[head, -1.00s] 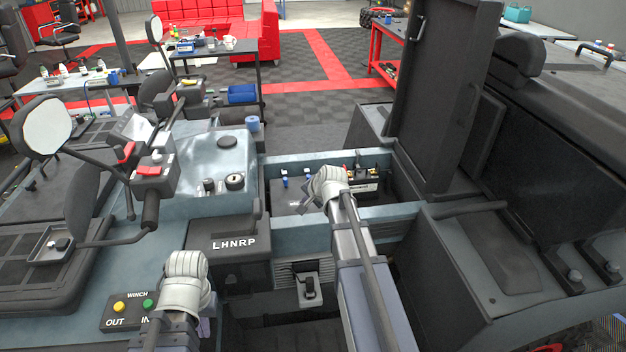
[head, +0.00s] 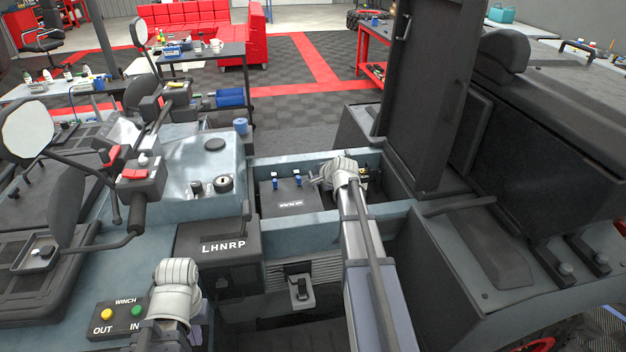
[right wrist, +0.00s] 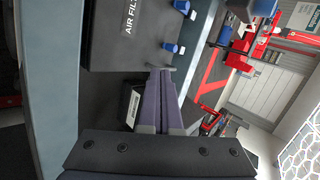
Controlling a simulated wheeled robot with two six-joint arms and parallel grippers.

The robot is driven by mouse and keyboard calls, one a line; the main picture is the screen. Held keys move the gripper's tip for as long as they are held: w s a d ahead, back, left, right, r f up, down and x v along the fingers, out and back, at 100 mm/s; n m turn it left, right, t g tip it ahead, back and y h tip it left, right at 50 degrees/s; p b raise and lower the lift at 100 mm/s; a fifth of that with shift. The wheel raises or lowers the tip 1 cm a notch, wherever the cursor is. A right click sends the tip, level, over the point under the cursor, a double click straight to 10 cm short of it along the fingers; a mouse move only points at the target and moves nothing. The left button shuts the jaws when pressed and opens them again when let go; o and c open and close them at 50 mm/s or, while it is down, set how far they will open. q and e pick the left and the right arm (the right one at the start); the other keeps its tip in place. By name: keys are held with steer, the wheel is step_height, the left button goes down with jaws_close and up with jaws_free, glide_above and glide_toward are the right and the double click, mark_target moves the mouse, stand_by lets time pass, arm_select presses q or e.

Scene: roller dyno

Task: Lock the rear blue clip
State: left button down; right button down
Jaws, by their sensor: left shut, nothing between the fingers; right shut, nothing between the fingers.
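Two blue clips stand at the edge of the dark air filter box (head: 292,201), a left one (head: 275,179) and a right one (head: 297,178). The right wrist view also shows a blue clip near the fingers (right wrist: 170,47) and another at the top edge (right wrist: 181,5). I cannot tell from these frames which is the rear one or whether either is locked. My right gripper (head: 318,182) is shut and empty, just right of the box; its fingertips (right wrist: 160,71) are close to the nearer clip. My left gripper (head: 176,278) is shut and empty by the winch panel, its fingertips not clear.
The battery (head: 370,184) is partly hidden behind my right gripper. A raised black lid (head: 425,90) stands right of the bay. The LHNRP shifter housing (head: 217,250) lies in front of it, and handlebars (head: 137,200) are on the left.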

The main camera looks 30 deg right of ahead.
mark_target(299, 179)
steer(key=b+x, duration=0.6)
steer(key=x, duration=0.4)
steer(key=shift+w+r, duration=0.2)
steer(key=shift+w, duration=0.4)
steer(key=shift+w+r, duration=0.2)
steer(key=shift+w, duration=0.8)
steer(key=shift+w+d, duration=0.15)
steer(key=shift+w, duration=0.45)
steer(key=shift+w+d, duration=0.15)
steer(key=shift+w, duration=0.45)
steer(key=shift+s+p, duration=0.2)
steer(key=shift+p, duration=0.1)
